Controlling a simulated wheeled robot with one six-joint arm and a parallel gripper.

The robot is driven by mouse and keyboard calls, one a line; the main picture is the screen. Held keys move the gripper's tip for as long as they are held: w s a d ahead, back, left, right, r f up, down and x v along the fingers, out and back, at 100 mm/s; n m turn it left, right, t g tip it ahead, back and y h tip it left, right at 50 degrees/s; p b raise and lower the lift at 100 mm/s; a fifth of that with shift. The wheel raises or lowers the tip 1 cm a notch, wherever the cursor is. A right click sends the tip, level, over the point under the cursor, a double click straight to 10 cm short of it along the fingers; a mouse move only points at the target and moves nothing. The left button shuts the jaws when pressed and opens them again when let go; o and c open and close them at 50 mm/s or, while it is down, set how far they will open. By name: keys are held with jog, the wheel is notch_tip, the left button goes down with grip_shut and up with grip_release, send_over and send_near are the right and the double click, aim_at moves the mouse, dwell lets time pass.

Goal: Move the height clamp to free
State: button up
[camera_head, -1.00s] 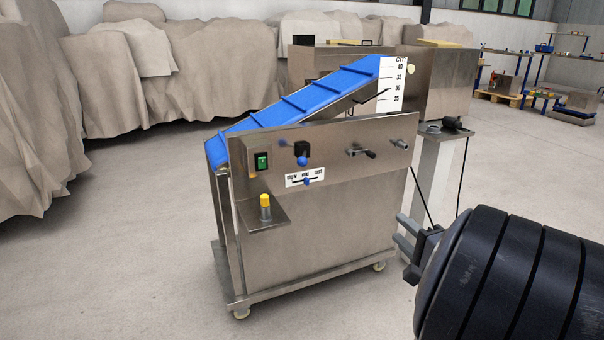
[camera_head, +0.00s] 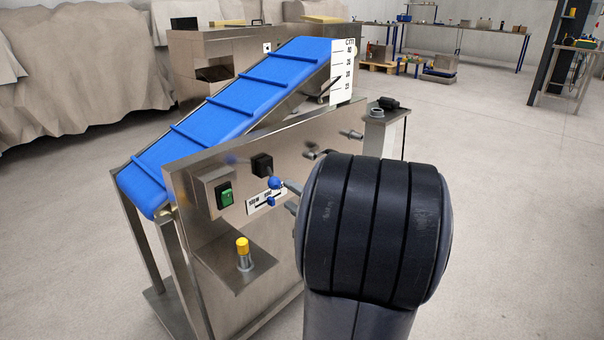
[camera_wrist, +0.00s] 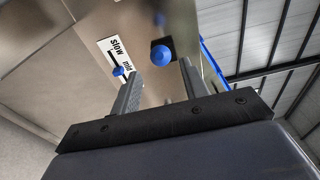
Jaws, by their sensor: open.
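The dough machine has a steel front panel (camera_head: 190,215) with several controls. A black block (camera_head: 262,165) carries a lever with a blue ball knob (camera_head: 275,182); I cannot tell for sure whether this is the height clamp. In the wrist view the blue knob (camera_wrist: 161,54) appears in the gap between my fingertips. My gripper (camera_head: 292,197) is open at the panel, its fingers pointing at this knob. My gripper also shows in the wrist view (camera_wrist: 158,72). Whether a finger touches the knob is unclear. My arm partly hides the panel's right side.
A speed slider with a small blue knob (camera_wrist: 118,71) sits close beside the left finger, by a slow-mid label (camera_wrist: 108,48). A green switch (camera_head: 225,196) and a yellow-topped post (camera_head: 243,252) are left. A blue conveyor (camera_head: 235,108) rises behind, beside a cm scale (camera_head: 342,75).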

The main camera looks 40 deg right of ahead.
aim_at(277, 186)
jog(key=shift+w+d+p, duration=0.1)
jog(key=shift+w+p, duration=0.6)
jog(key=shift+w, duration=1.7)
jog(key=shift+w+b, duration=0.15)
jog(key=shift+b, duration=0.15)
jog(key=shift+w+b, duration=0.15)
jog(key=shift+b, duration=0.15)
jog(key=shift+c, duration=0.2)
jog(key=c, duration=0.7)
jog(key=d+b, duration=0.2)
jog(key=d, duration=0.1)
jog(key=d+b, duration=0.2)
jog(key=d, duration=0.1)
jog(key=d+b, duration=0.2)
jog(key=d, duration=0.1)
jog(key=shift+w+f, duration=0.1)
jog(key=shift+w, duration=0.3)
jog(key=shift+c, duration=0.2)
jog(key=shift+a, duration=0.1)
